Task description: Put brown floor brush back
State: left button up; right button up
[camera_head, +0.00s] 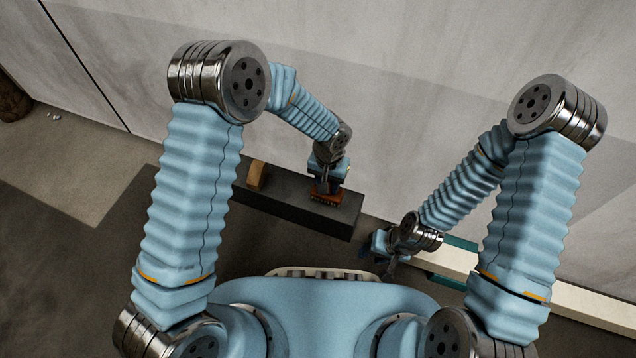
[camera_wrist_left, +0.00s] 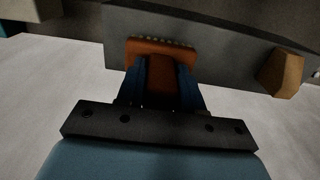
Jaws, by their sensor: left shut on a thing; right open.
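The brown floor brush (camera_head: 327,196) is in my left gripper (camera_head: 325,183), over the right part of a long dark block (camera_head: 345,213). In the left wrist view the two blue fingers (camera_wrist_left: 160,88) are shut on the brush's narrow body (camera_wrist_left: 161,72), with its wider bristled end beyond them, against the grey block face (camera_wrist_left: 225,50). I cannot tell whether the brush touches the block. My right gripper (camera_head: 388,265) is open and appears empty, low to the right of the block.
A tan wooden piece (camera_head: 257,174) stands on the dark block, left of the brush; it also shows in the left wrist view (camera_wrist_left: 286,73). A pale beam (camera_head: 590,303) and a teal item (camera_head: 460,243) lie to the right. A grey wall (camera_head: 400,90) rises behind.

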pick_arm(q)
notch_tip(320, 180, down, 3)
jog(key=shift+w+a+f+b, duration=0.1)
jog(key=shift+a+b, duration=0.05)
jog(key=shift+b, duration=0.6)
jog(key=shift+f, duration=0.15)
jog(key=o, duration=1.1)
jog(key=shift+o, duration=0.2)
